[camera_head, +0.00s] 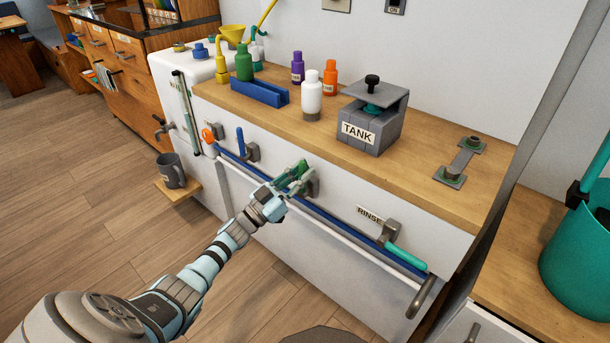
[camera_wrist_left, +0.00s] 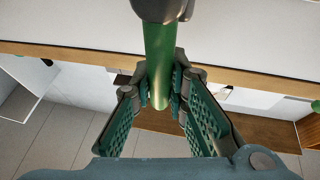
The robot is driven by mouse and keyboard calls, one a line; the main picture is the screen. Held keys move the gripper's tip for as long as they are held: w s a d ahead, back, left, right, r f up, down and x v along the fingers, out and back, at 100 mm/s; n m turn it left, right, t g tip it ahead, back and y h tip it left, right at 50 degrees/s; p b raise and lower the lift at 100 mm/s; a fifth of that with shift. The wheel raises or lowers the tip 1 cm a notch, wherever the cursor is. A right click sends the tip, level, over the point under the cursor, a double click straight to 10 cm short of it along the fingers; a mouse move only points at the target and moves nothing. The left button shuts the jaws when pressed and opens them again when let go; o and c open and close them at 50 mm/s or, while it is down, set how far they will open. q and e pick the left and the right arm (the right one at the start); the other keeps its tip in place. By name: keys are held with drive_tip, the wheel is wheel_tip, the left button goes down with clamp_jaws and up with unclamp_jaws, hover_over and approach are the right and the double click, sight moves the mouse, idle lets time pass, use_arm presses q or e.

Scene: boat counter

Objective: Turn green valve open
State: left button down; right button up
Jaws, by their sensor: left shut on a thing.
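The green valve handle (camera_head: 302,171) is on the front panel of the counter, near the middle of the head view. My left gripper (camera_head: 291,180) is at it, with its fingers around the handle. In the left wrist view the green handle (camera_wrist_left: 158,60) comes down from a dark round pivot (camera_wrist_left: 162,8) at the top, and its lower end sits between the fingers of my left gripper (camera_wrist_left: 161,92). The gripper is shut on the handle. The head view hides part of the handle behind the fingers. My right gripper is in neither view.
A blue valve handle (camera_head: 240,140) stands upright to the left, beside an orange knob (camera_head: 208,135). A blue rail (camera_head: 345,222) runs along the front. A grey mug (camera_head: 171,170) stands on a small shelf.

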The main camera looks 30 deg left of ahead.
use_arm(q)
drive_tip(key=shift+a, duration=0.1)
idle(0.3)
drive_tip(key=c, duration=1.5)
unclamp_jaws()
drive_tip(key=shift+c, duration=0.2)
drive_tip(key=v, duration=1.2)
